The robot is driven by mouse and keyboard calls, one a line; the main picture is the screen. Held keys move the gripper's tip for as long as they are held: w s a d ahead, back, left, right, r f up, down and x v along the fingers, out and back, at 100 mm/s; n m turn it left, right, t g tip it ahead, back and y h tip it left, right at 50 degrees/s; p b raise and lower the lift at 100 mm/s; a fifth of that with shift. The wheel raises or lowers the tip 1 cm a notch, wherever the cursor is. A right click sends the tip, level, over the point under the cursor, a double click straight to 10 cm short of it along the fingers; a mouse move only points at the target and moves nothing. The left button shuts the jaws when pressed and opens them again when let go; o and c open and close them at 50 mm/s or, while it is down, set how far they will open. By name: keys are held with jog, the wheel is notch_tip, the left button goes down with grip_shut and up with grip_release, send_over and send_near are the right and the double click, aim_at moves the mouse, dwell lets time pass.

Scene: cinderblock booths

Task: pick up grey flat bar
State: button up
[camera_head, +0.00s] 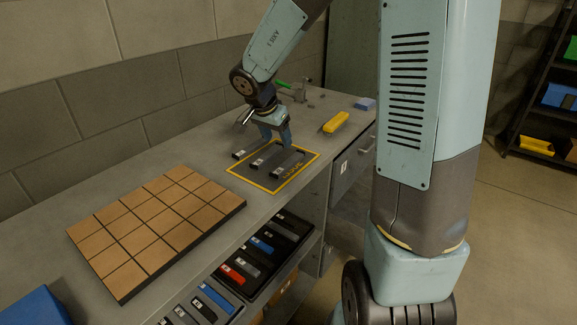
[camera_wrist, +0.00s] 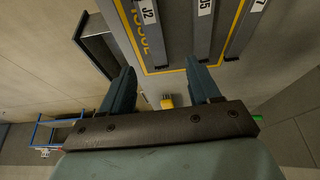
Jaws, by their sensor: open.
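Three dark grey flat bars lie side by side on the bench within or across a yellow-outlined area: a left one (camera_head: 246,152), a middle one (camera_head: 266,157) and a right one (camera_head: 289,163). In the wrist view they carry white labels: the J2 bar (camera_wrist: 150,40), the J5 bar (camera_wrist: 202,35) and the J7 bar (camera_wrist: 243,30). Which one is the task's bar I cannot tell. My gripper (camera_head: 277,139) is over the far part of these bars; it also shows in the wrist view (camera_wrist: 160,75). Its fingers are apart with nothing held between them.
A tan tiled board (camera_head: 160,220) lies on the bench nearer me. A yellow object (camera_head: 336,121) and a small lilac block (camera_head: 365,104) sit further right. A dark tray (camera_head: 265,247) below the bench edge holds several coloured bars. A block wall runs behind the bench.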

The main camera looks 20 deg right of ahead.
send_over(287, 163)
jog(key=a, duration=0.2)
jog(key=f, duration=0.3)
jog(key=s+f, duration=0.1)
jog(key=shift+a+f, duration=0.1)
jog(key=shift+f, duration=0.3)
jog(key=shift+s+x, duration=0.2)
jog(key=shift+x, duration=1.1)
jog(key=shift+s+x, duration=0.2)
jog(key=shift+x, duration=1.1)
jog(key=shift+f, duration=0.1)
grip_shut()
